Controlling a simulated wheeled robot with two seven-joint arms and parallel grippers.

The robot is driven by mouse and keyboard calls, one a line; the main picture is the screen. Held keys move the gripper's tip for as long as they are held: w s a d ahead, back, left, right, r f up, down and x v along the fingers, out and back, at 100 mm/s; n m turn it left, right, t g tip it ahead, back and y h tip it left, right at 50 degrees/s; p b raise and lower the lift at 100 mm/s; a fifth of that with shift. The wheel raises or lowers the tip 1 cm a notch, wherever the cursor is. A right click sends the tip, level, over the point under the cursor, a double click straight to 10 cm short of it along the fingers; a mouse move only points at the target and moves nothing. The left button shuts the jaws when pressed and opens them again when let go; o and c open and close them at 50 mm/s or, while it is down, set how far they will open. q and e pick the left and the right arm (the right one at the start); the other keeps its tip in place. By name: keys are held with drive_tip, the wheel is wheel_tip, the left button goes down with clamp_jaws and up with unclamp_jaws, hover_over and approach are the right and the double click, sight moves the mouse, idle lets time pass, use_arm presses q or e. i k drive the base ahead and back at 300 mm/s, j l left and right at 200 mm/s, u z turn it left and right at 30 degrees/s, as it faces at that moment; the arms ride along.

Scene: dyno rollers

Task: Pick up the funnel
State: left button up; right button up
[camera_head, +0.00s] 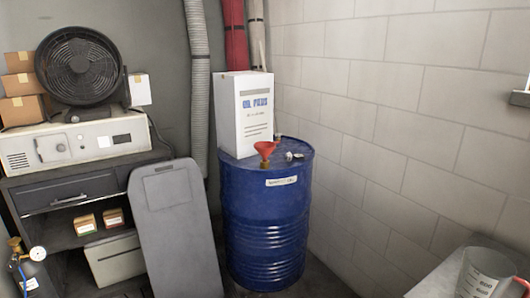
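Neither of my grippers shows in the head view, and nothing touches the funnel that I can see.
Small items (292,156) lie right of the funnel on the drum. A grey panel (175,230) leans left of the drum beside a cabinet (70,190). A block wall (390,120) closes the right side. A clear measuring jug (484,273) stands at lower right.

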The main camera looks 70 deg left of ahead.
sight(268, 155)
drive_tip(key=u, duration=2.3)
drive_tip(key=i+j, duration=0.15)
drive_tip(key=i, duration=0.25)
drive_tip(key=i+j, duration=0.15)
drive_tip(key=i, duration=0.25)
drive_tip(key=i+j+z, duration=0.1)
drive_tip(key=i, duration=0.3)
